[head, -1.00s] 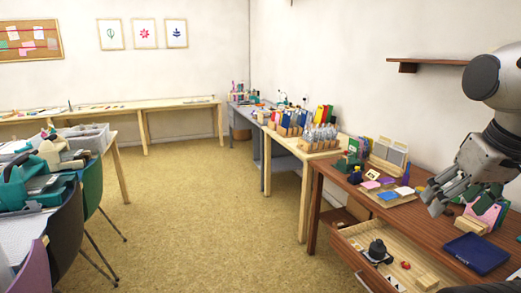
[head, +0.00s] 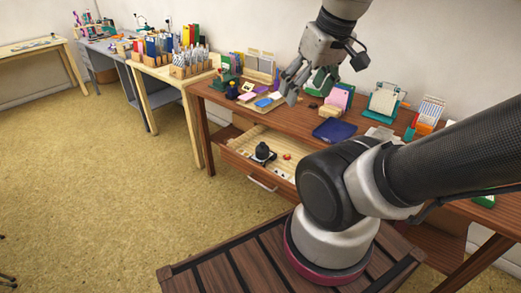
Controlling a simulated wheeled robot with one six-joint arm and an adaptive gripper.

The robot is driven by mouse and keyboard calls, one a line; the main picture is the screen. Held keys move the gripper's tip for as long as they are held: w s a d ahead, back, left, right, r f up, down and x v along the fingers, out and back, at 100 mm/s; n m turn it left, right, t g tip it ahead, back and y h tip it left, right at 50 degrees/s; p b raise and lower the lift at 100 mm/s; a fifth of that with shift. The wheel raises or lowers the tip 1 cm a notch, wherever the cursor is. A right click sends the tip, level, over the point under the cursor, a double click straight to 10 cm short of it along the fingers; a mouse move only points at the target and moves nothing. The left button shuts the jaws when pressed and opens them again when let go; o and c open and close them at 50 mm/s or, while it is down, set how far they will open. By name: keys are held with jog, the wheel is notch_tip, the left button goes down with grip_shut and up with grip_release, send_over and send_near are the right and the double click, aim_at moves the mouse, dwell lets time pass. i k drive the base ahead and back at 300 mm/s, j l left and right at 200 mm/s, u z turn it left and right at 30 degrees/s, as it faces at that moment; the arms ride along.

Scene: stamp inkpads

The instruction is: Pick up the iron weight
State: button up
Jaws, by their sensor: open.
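A dark, knobbed object that looks like the iron weight (head: 262,151) stands in the open wooden drawer (head: 236,148) under the brown desk. It seems to rest on a small pale piece. My gripper (head: 288,92) is open and appears empty, pointing down above the desk top. It is higher than the weight and to its right, well apart from it. Nothing covers the weight in the head view.
On the brown desk (head: 217,97) lie a dark blue pad (head: 334,131), a pink item (head: 340,96) and colored inkpads. A small red item (head: 287,157) lies in the drawer. My arm hides the drawer's right part. The floor (head: 110,190) at left is clear.

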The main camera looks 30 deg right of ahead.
aim_at(262, 151)
jog(key=i+j+z, duration=0.2)
jog(key=z, duration=0.2)
jog(key=i+j+z, duration=0.15)
jog(key=j+z, duration=0.15)
jog(key=z, duration=0.15)
